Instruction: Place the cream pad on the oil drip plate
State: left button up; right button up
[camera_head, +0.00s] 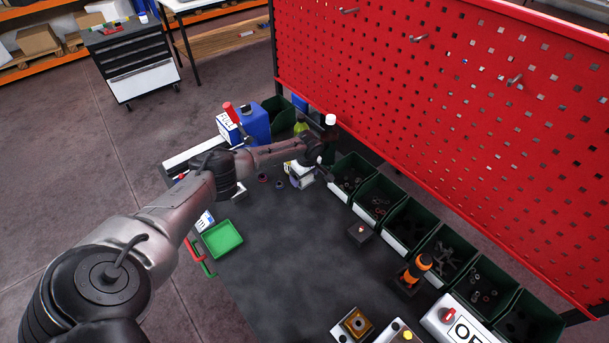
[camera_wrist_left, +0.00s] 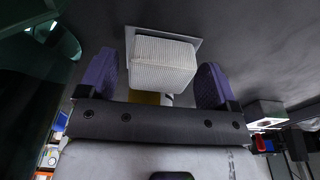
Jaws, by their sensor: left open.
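In the left wrist view, the cream pad (camera_wrist_left: 163,65) is a pale ribbed block lying over a flat grey plate (camera_wrist_left: 134,34), whose rim shows behind it. I take this for the oil drip plate; the contact between them is hidden. My left gripper (camera_wrist_left: 160,70) is open, with one purple finger on each side of the pad. Narrow gaps show between the pad and the fingers. In the head view, my left gripper (camera_head: 297,181) is at the back left of the dark table, by a small whitish object. My right gripper is out of view.
A row of dark green bins (camera_head: 408,222) lines the pegboard (camera_head: 430,80). A blue can (camera_head: 255,122) and bottles stand behind my left gripper. A green tray (camera_head: 221,238) lies at the left edge. The table's middle (camera_head: 290,265) is clear.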

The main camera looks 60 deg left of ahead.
aim_at(307, 177)
pick_arm(q)
jog(key=shift+r, duration=0.55)
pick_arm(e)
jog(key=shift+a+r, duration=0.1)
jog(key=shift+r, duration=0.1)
pick_arm(q)
notch_tip(307, 177, up, 11)
jog(key=d+p, duration=0.1)
jog(key=shift+w+d+p, duration=0.15)
jog(key=shift+d+p, duration=0.05)
jog(key=shift+p, duration=0.2)
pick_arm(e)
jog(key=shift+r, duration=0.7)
